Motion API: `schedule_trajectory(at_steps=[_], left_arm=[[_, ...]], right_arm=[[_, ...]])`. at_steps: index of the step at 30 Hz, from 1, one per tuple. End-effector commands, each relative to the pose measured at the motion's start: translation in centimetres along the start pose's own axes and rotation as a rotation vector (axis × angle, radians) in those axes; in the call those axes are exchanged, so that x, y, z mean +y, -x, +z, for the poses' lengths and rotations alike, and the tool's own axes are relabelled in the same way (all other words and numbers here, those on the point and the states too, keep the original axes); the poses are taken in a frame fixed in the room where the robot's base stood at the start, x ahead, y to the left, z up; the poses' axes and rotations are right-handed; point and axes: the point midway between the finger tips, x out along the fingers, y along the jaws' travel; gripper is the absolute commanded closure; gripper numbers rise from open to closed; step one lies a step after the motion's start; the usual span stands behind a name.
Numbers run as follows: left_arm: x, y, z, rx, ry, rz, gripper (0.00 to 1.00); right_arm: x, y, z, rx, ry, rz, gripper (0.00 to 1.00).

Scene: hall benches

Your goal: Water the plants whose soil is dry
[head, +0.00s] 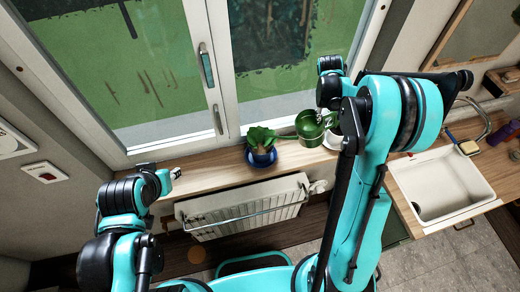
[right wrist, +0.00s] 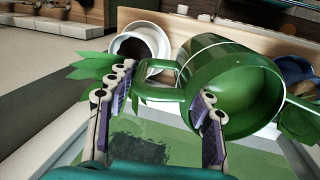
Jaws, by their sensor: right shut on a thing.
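A green watering can (head: 310,129) is in my right gripper (right wrist: 165,103), above the wooden sill. In the right wrist view the can (right wrist: 232,88) has its handle between the fingers, its open top facing the camera and its spout towards the right. The blue pot (right wrist: 294,70) shows partly at the wrist view's right edge. A white pot (right wrist: 120,43) holds dark brown soil with leaves beside it. My left gripper (head: 175,174) is away from the pots; its jaws are unclear.
The wooden sill (head: 212,168) runs under the closed window, with a white radiator (head: 245,208) below it. A white sink (head: 440,188) with a yellow sponge (head: 468,148) and a purple item (head: 503,133) is at the right. The sill's left part is clear.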

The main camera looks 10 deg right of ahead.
Motion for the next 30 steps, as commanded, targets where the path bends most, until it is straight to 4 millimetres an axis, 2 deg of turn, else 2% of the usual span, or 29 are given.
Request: schedule_trajectory(at_steps=[30], left_arm=[[0.00,-0.55,0.39,0.000,0.000,0.000,0.64]], right_arm=[[0.00,0.22,-0.06,0.000,0.000,0.028,1.00]])
